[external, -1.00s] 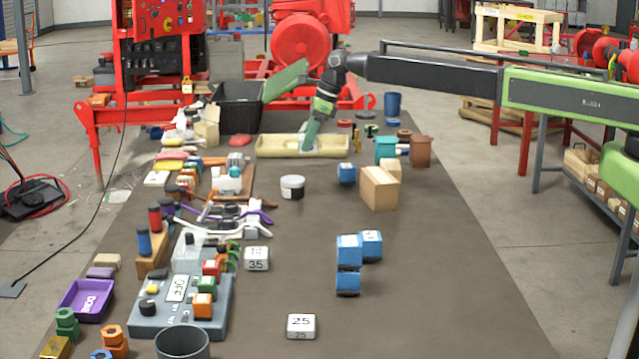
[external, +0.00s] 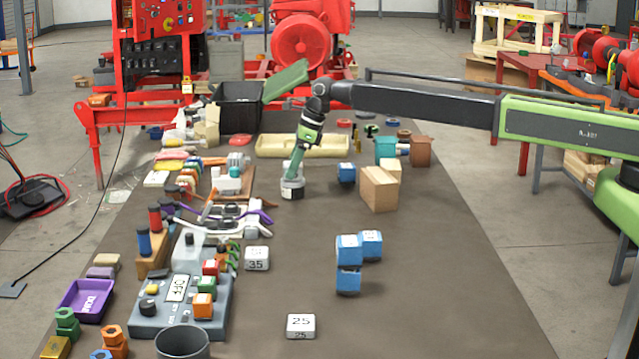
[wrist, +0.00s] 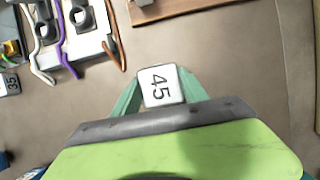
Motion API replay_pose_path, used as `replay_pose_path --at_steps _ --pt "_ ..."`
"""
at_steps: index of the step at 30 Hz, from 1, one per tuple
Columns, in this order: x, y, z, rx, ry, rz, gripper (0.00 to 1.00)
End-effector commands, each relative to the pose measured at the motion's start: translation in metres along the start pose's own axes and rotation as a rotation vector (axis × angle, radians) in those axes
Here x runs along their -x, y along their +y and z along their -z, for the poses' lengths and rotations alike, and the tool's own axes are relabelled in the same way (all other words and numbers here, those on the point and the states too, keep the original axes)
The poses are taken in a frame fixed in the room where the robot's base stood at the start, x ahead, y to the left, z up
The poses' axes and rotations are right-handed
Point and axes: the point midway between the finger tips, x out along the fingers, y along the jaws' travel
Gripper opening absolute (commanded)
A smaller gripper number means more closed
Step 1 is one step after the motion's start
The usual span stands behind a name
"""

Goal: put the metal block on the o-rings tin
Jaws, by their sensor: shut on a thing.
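In the wrist view my gripper (wrist: 161,90) is shut on the metal block (wrist: 161,85), a pale block marked 45, held level between the green fingers.
A cream tray (external: 330,146) lies behind. Hoses and fittings (external: 235,212) lie to the left. Blocks marked 35 (external: 256,258) and 25 (external: 301,326) are nearer the camera, with clear table between.

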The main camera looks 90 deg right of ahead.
Motion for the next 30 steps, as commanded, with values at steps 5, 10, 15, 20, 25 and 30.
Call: replay_pose_path --at_steps 5,10,15,20,25,30 --pt "-0.002 0.0 0.001 0.0 0.0 0.0 0.61" --pt "-0.002 0.0 0.001 0.0 0.0 0.0 0.72" --pt "-0.002 0.0 0.001 0.0 0.0 0.0 0.72" --pt "0.005 0.0 -0.001 0.0 0.0 0.0 0.72" --pt "0.03 0.0 -0.002 0.0 0.0 0.0 0.72" --pt "0.069 0.001 -0.003 0.0 0.0 0.0 0.72"
